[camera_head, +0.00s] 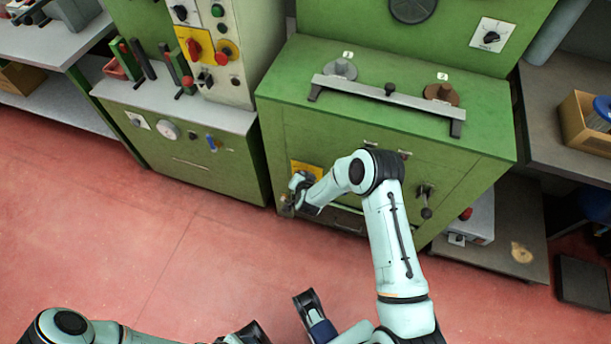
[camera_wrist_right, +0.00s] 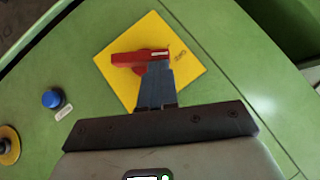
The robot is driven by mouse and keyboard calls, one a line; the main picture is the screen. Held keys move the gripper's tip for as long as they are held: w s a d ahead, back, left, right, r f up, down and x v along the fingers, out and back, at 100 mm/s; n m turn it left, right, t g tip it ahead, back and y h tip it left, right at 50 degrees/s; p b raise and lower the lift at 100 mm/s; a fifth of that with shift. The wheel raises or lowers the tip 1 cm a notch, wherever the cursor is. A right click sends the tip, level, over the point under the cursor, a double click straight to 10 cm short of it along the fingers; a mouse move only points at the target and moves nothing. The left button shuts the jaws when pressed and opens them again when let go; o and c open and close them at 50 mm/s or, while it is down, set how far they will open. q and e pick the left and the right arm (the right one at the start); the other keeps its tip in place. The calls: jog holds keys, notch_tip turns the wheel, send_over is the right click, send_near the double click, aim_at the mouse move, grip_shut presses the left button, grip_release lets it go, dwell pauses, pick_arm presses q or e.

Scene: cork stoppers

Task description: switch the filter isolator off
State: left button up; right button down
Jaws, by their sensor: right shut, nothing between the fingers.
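A red rotary handle (camera_wrist_right: 138,58) sits on a yellow square plate (camera_wrist_right: 185,72) on the green cabinet. The plate also shows in the head view (camera_head: 308,169), partly hidden by my right arm. In the right wrist view the handle lies level, slanted relative to the plate's sides. My right gripper (camera_wrist_right: 156,66) is shut and empty, its fingertips at the right part of the handle; I cannot tell whether they touch. In the head view the right gripper (camera_head: 288,205) is at the cabinet's front. At the bottom edge, dark parts near my left arm are cut off; its fingers are unclear.
A blue button (camera_wrist_right: 52,99) and a yellow disc (camera_wrist_right: 9,139) are left of the plate. Another red switch on a yellow panel (camera_head: 207,33) is on the left machine. A black-knobbed lever (camera_head: 426,205) sticks out of the cabinet front. The red floor (camera_head: 150,240) is clear.

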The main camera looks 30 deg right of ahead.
jog(key=shift+w+a+n+g+h, duration=0.25)
jog(key=shift+n+g+h, duration=0.15)
jog(key=shift+g, duration=0.2)
jog(key=shift+r+p, duration=0.7)
jog(key=shift+r, duration=0.05)
